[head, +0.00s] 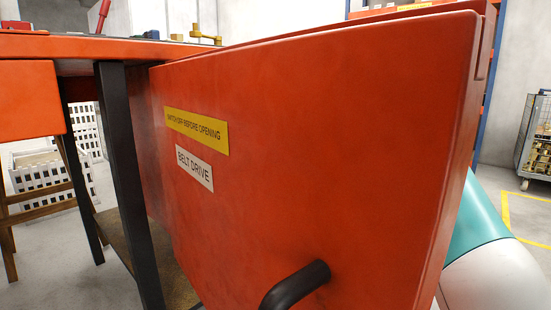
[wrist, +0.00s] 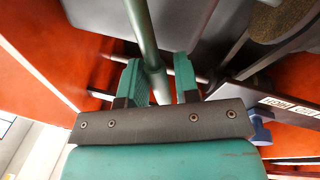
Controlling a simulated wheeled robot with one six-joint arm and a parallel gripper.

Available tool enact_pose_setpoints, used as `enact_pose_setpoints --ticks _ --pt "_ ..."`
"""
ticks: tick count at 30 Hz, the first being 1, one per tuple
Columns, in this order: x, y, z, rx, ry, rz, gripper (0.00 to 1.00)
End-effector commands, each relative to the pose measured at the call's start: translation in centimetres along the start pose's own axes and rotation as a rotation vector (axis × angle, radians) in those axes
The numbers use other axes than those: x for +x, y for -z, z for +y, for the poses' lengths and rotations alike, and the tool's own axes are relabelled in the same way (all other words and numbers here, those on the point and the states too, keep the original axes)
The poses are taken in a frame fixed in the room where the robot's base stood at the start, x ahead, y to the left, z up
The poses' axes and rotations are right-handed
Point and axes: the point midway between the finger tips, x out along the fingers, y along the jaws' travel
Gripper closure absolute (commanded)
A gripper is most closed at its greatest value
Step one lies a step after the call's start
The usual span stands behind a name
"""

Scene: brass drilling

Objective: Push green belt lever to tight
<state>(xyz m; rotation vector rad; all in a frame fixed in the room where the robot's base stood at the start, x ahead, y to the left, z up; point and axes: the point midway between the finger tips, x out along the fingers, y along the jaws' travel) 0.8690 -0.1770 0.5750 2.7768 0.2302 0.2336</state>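In the wrist view a grey-green lever (wrist: 142,32) runs from the top edge down between the two teal fingers of my gripper (wrist: 160,82). The fingers stand apart on either side of the lever. The left finger is close to it or touching; I cannot tell which. A gap shows between the lever and the right finger. The lower end of the lever is hidden behind the gripper's dark palm plate. In the head view the orange belt drive door (head: 320,150) stands open and hides the lever and my gripper.
The door has a black handle (head: 295,287). In the wrist view a dark bar with a white label (wrist: 288,108) and a blue knob (wrist: 261,131) lie right of the gripper. Orange panels are close around it. White crates (head: 38,172) stand beyond the table's dark leg (head: 128,180).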

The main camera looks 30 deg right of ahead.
Motion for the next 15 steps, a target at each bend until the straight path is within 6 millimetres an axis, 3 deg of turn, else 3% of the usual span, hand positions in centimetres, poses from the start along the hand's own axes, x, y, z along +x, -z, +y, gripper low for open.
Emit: enact_pose_setpoints --ticks 5,15 --pt "-1.5 -0.1 0.1 0.002 0.0 -0.002 0.71" --pt "-9.9 -0.4 0.1 0.006 -0.005 -0.006 0.71"
